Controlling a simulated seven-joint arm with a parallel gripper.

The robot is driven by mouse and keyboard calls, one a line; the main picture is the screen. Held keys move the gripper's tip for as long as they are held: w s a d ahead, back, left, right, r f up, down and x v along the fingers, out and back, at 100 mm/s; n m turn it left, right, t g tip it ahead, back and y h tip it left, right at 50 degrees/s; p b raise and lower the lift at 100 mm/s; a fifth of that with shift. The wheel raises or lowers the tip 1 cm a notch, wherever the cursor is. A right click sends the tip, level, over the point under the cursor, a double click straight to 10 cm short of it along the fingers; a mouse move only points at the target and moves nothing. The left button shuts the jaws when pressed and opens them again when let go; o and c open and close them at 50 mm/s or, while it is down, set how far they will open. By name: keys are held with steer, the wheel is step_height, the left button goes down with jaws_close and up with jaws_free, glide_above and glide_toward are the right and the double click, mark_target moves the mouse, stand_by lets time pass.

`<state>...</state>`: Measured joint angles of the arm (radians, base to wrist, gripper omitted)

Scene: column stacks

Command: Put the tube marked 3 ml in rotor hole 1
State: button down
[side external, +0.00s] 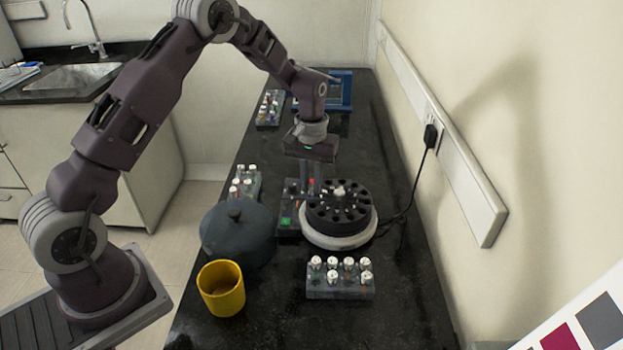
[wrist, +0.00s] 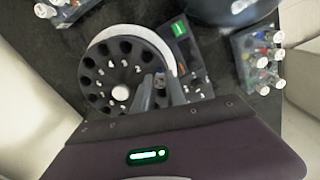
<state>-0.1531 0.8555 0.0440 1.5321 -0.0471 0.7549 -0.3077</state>
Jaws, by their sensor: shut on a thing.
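The black rotor (side external: 341,212) sits uncovered in its round white base, and the wrist view (wrist: 103,93) shows it with a ring of holes and white numbers near its hub. My gripper (side external: 308,188) points down at the rotor's left rim in the side view. In the wrist view, my gripper's fingers (wrist: 161,88) are shut on a small tube (wrist: 160,79) at the rotor's edge, beside the low numbers. The tube is mostly hidden, and its mark cannot be read. I cannot tell whether its lower end is inside a hole or above it.
A rack of white-capped tubes (side external: 340,288) stands in front; another rack (side external: 245,188) stands at left, and one (side external: 269,108) at the back. The dark lid (side external: 238,238) and yellow cup (side external: 221,288) stand left. A control box (side external: 289,222) adjoins the rotor. A cable (side external: 410,195) runs right.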

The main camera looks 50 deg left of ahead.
steer(key=shift+f, duration=0.15)
steer(key=c, duration=1)
jaws_free()
steer(key=shift+o, duration=0.2)
steer(key=shift+r, duration=3.05)
